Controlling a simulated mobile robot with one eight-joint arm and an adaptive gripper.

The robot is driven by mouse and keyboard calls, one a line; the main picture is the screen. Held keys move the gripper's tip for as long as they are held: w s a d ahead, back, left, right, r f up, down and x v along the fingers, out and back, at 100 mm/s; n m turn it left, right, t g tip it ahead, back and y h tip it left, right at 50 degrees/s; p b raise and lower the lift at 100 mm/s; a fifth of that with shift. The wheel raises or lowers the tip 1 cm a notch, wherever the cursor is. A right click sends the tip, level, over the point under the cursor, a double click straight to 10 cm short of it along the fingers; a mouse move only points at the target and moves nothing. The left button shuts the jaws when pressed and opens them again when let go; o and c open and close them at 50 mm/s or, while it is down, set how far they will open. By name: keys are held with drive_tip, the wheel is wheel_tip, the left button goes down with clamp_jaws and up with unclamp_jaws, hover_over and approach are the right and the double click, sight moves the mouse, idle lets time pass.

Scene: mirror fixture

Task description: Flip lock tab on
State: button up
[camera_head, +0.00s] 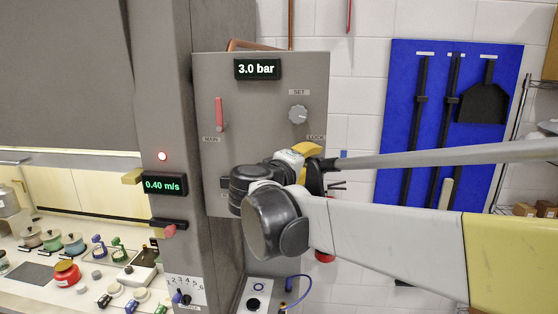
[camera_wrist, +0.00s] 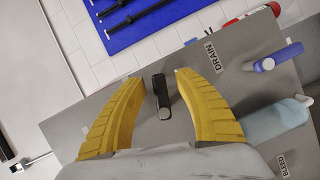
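A small black tab (camera_wrist: 162,97) stands on the grey panel and shows between my fingers in the wrist view. No label is readable beside it there. My gripper (camera_wrist: 160,82) is open, with one yellow finger on each side of the tab and a visible gap to both. In the head view, my gripper (camera_head: 306,150) is at the lower right of the grey panel (camera_head: 262,112), by the "LOCK" label (camera_head: 315,137). My arm hides the tab in that view.
The panel has a red "MAIN" lever (camera_head: 219,114), a "SET" knob (camera_head: 298,114) and a 3.0 bar display (camera_head: 257,69). A blue handle (camera_wrist: 278,57) is near the "DRAIN" label (camera_wrist: 212,57). A blue tool board (camera_head: 400,70) hangs to the right.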

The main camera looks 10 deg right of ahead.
clamp_jaws()
drive_tip(key=shift+r+n+t+h+b, duration=0.15)
drive_tip(key=shift+n+t+h+b, duration=0.2)
drive_tip(key=shift+n+b, duration=0.65)
drive_tip(key=shift+r+n, duration=0.35)
drive_tip(key=shift+n, duration=0.15)
unclamp_jaws()
drive_tip(key=v, duration=1.2)
drive_tip(key=shift+s+f, duration=0.1)
drive_tip(key=shift+f, duration=0.1)
